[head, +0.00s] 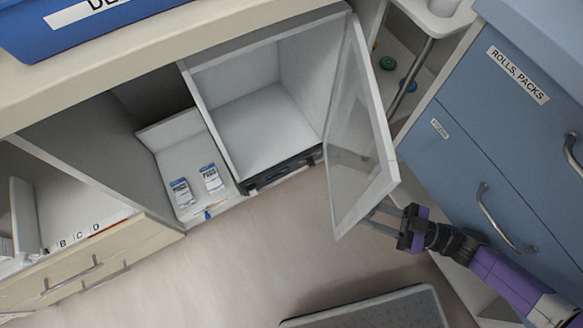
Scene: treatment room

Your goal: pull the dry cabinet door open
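The dry cabinet (262,118) is a white box with an empty white interior and a dark strip along its front lower edge. Its framed clear door (352,125) is swung wide open, hinged on the right side of the box. My gripper (378,219) is at the door's free lower corner, on the right, outer side. Its two grey fingers look spread apart with nothing visible between them. The door's edge hides part of the fingertips, so I cannot tell whether they touch the door.
Blue drawers (480,150) with bar handles stand close on the right, beside my arm. Two small packs (212,178) lie in the open bay left of the cabinet. A blue bin (80,25) sits on the counter. A grey flat-topped object (370,310) is at the bottom; floor between is clear.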

